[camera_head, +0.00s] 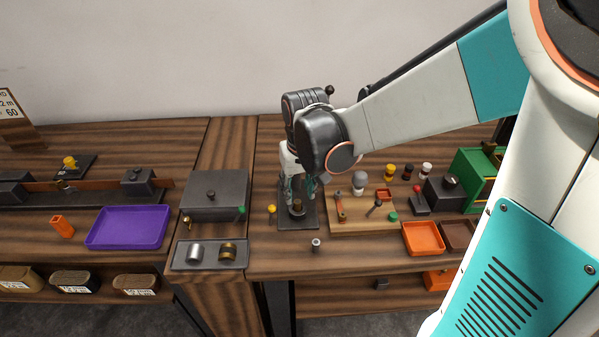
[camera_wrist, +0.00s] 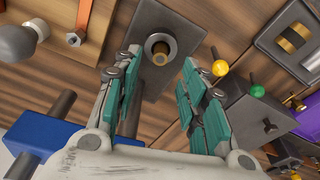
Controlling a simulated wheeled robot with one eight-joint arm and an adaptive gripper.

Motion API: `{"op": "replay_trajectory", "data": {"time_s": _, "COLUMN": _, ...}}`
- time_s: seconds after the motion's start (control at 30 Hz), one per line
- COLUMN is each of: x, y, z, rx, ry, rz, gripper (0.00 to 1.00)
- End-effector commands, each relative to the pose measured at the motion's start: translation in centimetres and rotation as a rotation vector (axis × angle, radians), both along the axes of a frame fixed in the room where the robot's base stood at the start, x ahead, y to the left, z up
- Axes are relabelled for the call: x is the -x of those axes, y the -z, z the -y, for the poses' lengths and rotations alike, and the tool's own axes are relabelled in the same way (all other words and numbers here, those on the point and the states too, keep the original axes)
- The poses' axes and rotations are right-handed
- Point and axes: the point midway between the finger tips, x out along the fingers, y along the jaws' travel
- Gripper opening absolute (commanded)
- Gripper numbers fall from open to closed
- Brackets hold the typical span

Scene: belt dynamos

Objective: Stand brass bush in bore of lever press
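The lever press's dark base plate (camera_head: 285,222) lies under my gripper and shows in the wrist view (camera_wrist: 192,35). A round collar with a bore stands on it. A brass bush (camera_wrist: 160,57) shows inside the collar, seemingly upright, its brass end visible; its depth is hard to tell. It also shows in the head view (camera_head: 297,206). My gripper (camera_wrist: 161,62) is open, its teal-padded fingers apart on either side of the collar, with no visible contact. It appears just above the plate in the head view (camera_head: 298,186). My arm hides the area behind the plate.
A grey tray (camera_head: 180,262) at left holds a steel cylinder (camera_head: 194,253) and a brass, dark-banded piece (camera_head: 228,251). A small grey bush (camera_head: 316,245) stands in front of the plate. A yellow-knobbed pin (camera_head: 271,209) is close left; a wooden board (camera_head: 350,220) with tools lies right.

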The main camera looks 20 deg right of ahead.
Motion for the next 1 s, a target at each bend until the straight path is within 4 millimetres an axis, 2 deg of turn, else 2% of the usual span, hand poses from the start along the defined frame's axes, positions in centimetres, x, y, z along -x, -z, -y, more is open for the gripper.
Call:
{"op": "replay_trajectory", "data": {"time_s": 0.2, "x": 0.7, "y": -3.9, "z": 0.0, "rx": 0.0, "ry": 0.0, "rz": 0.0, "gripper": 0.39}}
{"op": "replay_trajectory", "data": {"time_s": 0.4, "x": 1.1, "y": -6.0, "z": -0.1, "rx": 0.0, "ry": -0.001, "rz": 0.0, "gripper": 0.39}}
{"op": "replay_trajectory", "data": {"time_s": 1.0, "x": 1.2, "y": -6.5, "z": 0.0, "rx": 0.0, "ry": -0.001, "rz": 0.0, "gripper": 0.39}}
